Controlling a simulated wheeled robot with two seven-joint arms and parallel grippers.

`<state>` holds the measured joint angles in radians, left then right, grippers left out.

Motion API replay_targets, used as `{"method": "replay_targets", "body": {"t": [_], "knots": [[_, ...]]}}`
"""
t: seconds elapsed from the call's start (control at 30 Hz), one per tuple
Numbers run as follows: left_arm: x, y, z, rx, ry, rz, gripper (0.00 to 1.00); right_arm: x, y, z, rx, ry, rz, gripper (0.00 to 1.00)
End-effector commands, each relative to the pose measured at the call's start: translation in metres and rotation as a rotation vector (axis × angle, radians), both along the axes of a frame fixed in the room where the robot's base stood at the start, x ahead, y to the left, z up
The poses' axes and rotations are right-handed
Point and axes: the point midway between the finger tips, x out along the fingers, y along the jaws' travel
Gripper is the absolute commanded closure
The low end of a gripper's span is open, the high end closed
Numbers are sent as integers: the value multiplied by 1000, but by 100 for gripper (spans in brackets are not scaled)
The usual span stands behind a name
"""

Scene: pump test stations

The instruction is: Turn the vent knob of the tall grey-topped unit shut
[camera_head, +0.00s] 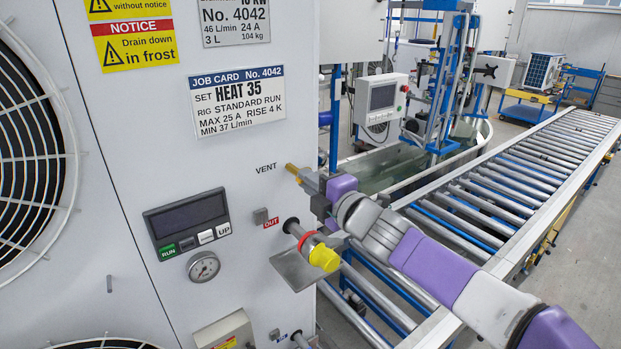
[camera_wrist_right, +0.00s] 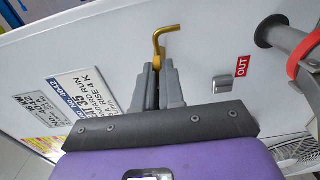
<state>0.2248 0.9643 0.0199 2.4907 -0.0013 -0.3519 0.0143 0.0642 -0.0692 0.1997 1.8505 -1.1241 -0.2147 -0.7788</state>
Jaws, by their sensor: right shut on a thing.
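The tall unit (camera_head: 120,150) is a white panel close on the left; its top is out of view. Its brass vent knob (camera_head: 291,168) sticks out of the panel beside the printed word VENT. In the right wrist view the knob (camera_wrist_right: 158,44) is a bent brass lever, its stem between the fingertips. My right gripper (camera_head: 308,180) comes in from the right and is shut on the knob. The gripper also shows in the wrist view (camera_wrist_right: 159,68), with both grey fingers close together. My left gripper is out of view.
Below the knob, a pipe stub (camera_head: 297,230) with a red ring and a yellow cap (camera_head: 324,257) juts out over a metal shelf (camera_head: 298,268). A roller conveyor (camera_head: 510,180) runs behind my right arm.

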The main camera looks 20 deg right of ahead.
Motion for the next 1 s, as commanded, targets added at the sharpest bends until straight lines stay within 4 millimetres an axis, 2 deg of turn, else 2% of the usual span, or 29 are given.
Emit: {"method": "replay_targets", "body": {"t": [0.17, 0.2, 0.33, 0.67, 0.77, 1.0], "knots": [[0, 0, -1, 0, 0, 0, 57, 0, 0, 0, 3, 0, 0, 100], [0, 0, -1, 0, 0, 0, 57, 0, 0, 0, 4, -1, 0, 87], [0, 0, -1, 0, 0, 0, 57, 0, 0, 0, 1, -1, 0, 67], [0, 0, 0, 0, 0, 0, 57, -2, -1, 1, -1, -3, 0, 66], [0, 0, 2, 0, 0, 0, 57, -10, -4, 2, -3, -3, 0, 66], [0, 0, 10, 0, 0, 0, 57, -46, -17, 3, -2, -4, -2, 66]]}}
